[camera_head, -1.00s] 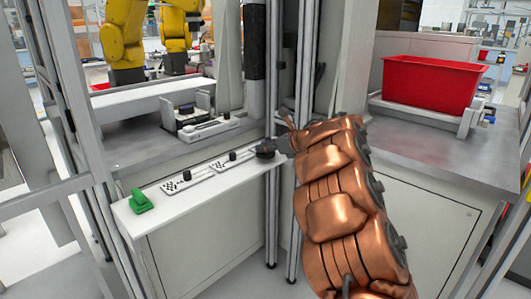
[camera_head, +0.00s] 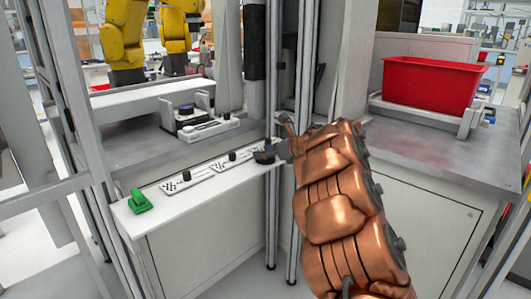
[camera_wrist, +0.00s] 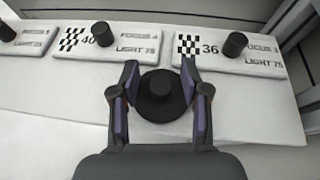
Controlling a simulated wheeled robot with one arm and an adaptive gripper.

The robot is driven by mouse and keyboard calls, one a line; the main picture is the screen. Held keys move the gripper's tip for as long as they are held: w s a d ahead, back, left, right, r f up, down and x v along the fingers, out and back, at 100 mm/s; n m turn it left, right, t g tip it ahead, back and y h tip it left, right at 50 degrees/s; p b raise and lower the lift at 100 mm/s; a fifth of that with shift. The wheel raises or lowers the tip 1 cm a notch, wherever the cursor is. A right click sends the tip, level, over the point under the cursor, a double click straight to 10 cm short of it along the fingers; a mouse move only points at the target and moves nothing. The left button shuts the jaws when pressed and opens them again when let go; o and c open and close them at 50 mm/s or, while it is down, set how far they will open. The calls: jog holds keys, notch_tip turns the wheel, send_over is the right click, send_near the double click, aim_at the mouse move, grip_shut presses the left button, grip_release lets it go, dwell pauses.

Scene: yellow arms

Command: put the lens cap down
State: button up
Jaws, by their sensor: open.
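The lens cap (camera_wrist: 160,92) is a black round disc with a raised knob in the middle. In the wrist view it lies flat on the white shelf (camera_wrist: 50,100), in front of the printed plates. My gripper (camera_wrist: 160,80) is open, with one finger on each side of the cap. Any gap between the fingers and the cap is too small to judge. In the head view my gripper (camera_head: 272,152) is at the shelf's right end, and the cap is a small dark shape there, hard to tell from the fingers.
Plates with checkered prints and black knobs (camera_wrist: 103,36) lie just behind the cap; another (camera_wrist: 235,45) is to the right. A green block (camera_head: 139,201) is at the shelf's left end. Metal posts (camera_head: 300,100) stand close by my arm. A red bin (camera_head: 430,85) is at right.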

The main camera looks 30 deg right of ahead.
jog(key=shift+s+r, duration=0.1)
jog(key=shift+r, duration=0.1)
jog(key=p+v, duration=0.1)
jog(key=v, duration=1)
jog(key=shift+s+d, duration=0.15)
jog(key=shift+s, duration=0.2)
jog(key=shift+r, duration=0.1)
